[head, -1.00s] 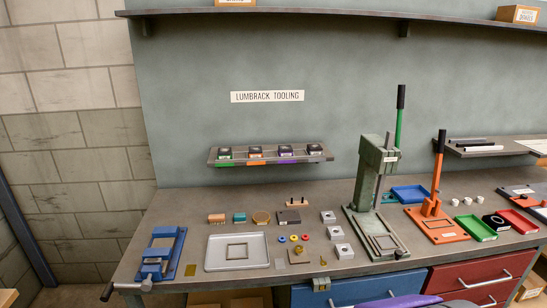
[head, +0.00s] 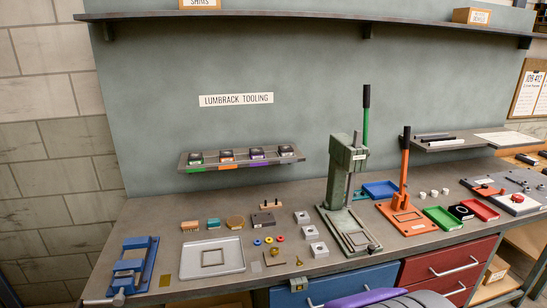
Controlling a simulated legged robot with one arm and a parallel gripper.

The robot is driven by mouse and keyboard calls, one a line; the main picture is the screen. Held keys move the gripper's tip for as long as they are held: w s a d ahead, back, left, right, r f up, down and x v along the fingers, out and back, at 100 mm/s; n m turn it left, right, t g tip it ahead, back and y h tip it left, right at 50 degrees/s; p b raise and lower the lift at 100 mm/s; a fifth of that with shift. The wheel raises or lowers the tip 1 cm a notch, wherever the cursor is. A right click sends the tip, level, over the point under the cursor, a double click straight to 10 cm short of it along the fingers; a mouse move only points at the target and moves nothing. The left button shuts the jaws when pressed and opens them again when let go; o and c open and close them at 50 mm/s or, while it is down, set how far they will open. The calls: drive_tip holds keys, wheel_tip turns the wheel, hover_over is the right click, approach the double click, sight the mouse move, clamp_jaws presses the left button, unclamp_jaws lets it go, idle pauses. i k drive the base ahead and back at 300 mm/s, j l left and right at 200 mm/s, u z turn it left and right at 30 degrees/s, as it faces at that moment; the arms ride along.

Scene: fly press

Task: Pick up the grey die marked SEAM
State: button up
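Three small light grey blocks stand in a row on the bench, left of the green press: a rear one (head: 302,217), a middle one (head: 310,232) and a front one (head: 319,251). Each has a dark mark on top, too small to read, so I cannot tell which is marked SEAM. Several dark blocks (head: 227,156) sit on the small wall rack above the bench, over coloured labels; their marks are also unreadable. My gripper is not in view.
The green press (head: 343,190) and orange press (head: 402,195) stand right of the grey blocks. A grey tray (head: 188,272), small coloured rings and a blue vise (head: 130,268) lie to the left. A purple and dark shape (head: 372,297) shows at the bottom edge.

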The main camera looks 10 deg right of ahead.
sight(286, 149)
drive_tip(key=i+l+u, duration=0.2)
drive_tip(key=l, duration=0.55)
drive_tip(key=l+u, duration=0.2)
drive_tip(key=l, duration=0.5)
